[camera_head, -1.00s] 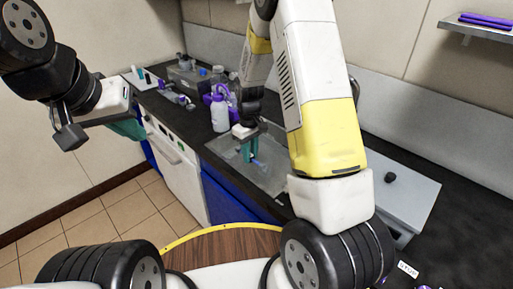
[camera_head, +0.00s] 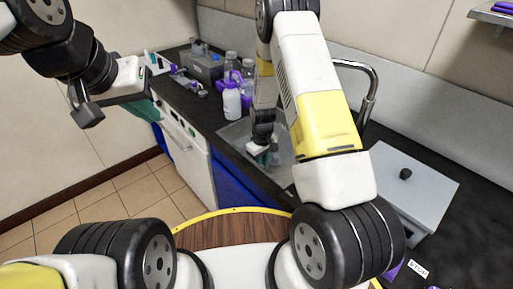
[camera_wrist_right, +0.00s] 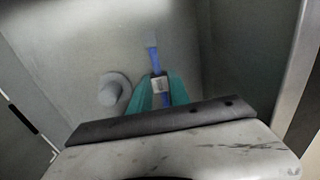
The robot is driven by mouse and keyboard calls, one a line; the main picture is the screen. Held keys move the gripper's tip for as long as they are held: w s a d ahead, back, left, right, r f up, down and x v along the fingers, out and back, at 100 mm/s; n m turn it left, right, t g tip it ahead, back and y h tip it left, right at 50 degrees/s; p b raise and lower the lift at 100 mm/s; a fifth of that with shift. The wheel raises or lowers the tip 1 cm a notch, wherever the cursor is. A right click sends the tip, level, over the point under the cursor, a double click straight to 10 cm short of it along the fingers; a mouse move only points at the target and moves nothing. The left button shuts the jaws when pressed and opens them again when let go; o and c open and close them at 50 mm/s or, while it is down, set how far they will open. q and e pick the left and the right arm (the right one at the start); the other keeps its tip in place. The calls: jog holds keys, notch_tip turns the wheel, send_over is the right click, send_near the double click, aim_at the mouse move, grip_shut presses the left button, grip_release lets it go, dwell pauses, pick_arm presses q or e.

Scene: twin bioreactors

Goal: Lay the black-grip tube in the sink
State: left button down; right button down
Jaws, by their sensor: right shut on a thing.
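My right gripper (camera_head: 265,160) points down into the sink (camera_head: 229,133), inside its rim. In the right wrist view its teal fingers (camera_wrist_right: 160,95) are shut on the black-grip tube (camera_wrist_right: 158,84). The tube's dark grip has a pale label and sits between the fingertips, and its blue body (camera_wrist_right: 155,60) extends beyond them, over the grey basin. I cannot tell whether the tube touches the basin. In the head view the tube does not show clearly. My left gripper (camera_head: 146,110) hangs at the left, away from the sink; its teal fingers are partly hidden.
A chrome tap (camera_head: 371,85) stands behind the sink. A white bottle (camera_head: 232,100) and purple-capped bottles stand left of it. A grey lidded box (camera_head: 412,185) is to its right. A round fitting (camera_wrist_right: 112,90) shows in the basin, left of the fingers.

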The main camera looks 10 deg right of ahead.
jog(key=c, duration=1.2)
grip_release()
jog(key=shift+f, duration=0.1)
jog(key=shift+c, duration=0.2)
notch_tip(320, 180, up, 23)
jog(key=s+m+t+y, duration=0.1)
jog(key=s+m, duration=0.1)
jog(key=s, duration=0.1)
jog(key=s+d+r+m+t, duration=0.1)
jog(key=s+r+m+t, duration=0.1)
jog(key=s+r, duration=0.7)
jog(key=s+d+r+m+t+y, duration=0.1)
jog(key=s+d+r+m+t, duration=0.1)
jog(key=s+r, duration=0.8)
jog(key=shift+s+t, duration=0.6)
